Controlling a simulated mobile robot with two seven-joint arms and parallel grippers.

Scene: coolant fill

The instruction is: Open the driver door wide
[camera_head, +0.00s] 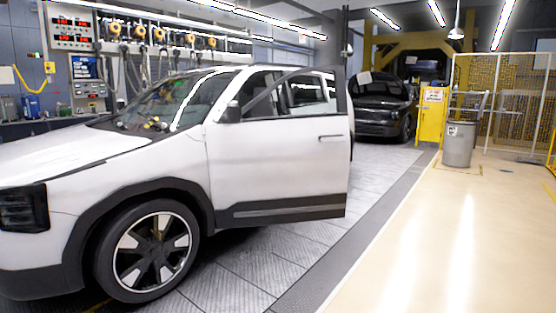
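A white car (70,162) with black trim stands on the left, its front to the left. Its driver door (278,168) faces me and stands open, swung out from the body with its rear edge toward me. The door's handle (331,138) is on the outer panel near the rear edge. A dark side mirror (232,112) sits at the door's front upper corner. How wide the gap behind the door is cannot be seen. Neither of my grippers shows in the head view.
Grey floor tiles (235,270) and a broad beige floor (430,240) lie clear to the right of the car. A grey bin (459,146), a yellow sign panel (431,116) and a mesh fence (515,100) stand at back right. A dark car (380,108) is behind.

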